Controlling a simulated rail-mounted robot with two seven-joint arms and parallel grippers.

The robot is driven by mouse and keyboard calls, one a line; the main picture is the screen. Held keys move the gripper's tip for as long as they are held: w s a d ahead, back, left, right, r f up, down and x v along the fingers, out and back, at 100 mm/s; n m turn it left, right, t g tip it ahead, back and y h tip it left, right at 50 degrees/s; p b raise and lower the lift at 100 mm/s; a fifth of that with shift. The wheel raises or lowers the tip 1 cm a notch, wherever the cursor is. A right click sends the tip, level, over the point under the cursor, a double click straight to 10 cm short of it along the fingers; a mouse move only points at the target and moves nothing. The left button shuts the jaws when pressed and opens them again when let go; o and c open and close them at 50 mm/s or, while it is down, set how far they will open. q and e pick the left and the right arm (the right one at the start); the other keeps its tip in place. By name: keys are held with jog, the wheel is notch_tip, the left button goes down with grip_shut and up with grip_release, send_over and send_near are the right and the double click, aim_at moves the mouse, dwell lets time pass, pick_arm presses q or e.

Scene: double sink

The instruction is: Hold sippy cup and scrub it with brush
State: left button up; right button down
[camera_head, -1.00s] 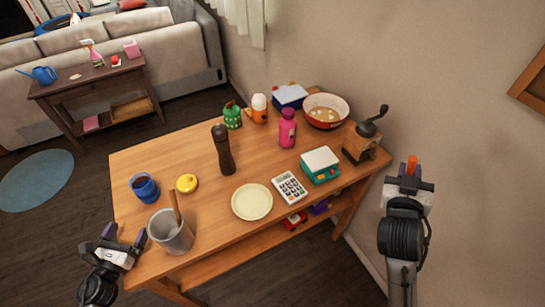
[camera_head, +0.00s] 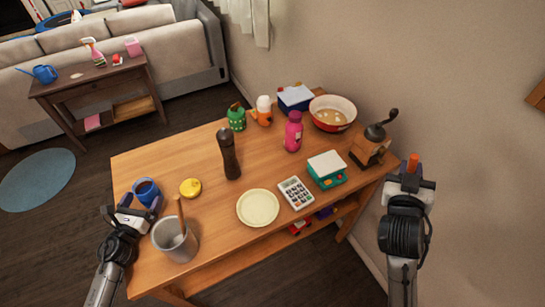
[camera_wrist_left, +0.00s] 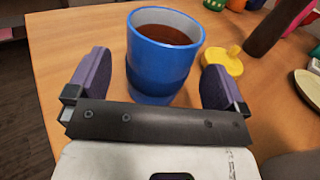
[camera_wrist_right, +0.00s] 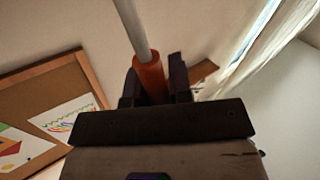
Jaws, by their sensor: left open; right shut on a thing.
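The blue cup (camera_head: 146,192), open at the top with dark liquid inside, stands upright at the table's left end. In the left wrist view the cup (camera_wrist_left: 162,70) is between the spread fingers of my left gripper (camera_head: 132,207), with space on both sides. A yellow lid (camera_head: 190,188) lies on the table to the right of the cup. My right gripper (camera_head: 411,172) is shut on an orange handle (camera_wrist_right: 150,75) with a grey rod, likely the brush; its bristles are not in view. It is off the table's right side, far from the cup.
A grey container (camera_head: 178,248) with a wooden stick stands close beside my left gripper. A dark pepper mill (camera_head: 229,155), a cream plate (camera_head: 257,208) and a calculator (camera_head: 295,193) are farther right. A red bowl (camera_head: 332,114) and coffee grinder (camera_head: 370,145) stand at the right end.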

pick_arm(q)
jog(key=shift+w+d, duration=0.15)
jog(key=shift+w, duration=0.55)
jog(key=shift+w+d, duration=0.1)
jog(key=shift+w, duration=0.6)
jog(key=c, duration=1)
jog(key=o, duration=0.7)
jog(key=shift+c, duration=0.2)
jog(key=c, duration=0.7)
jog(key=shift+c, duration=0.2)
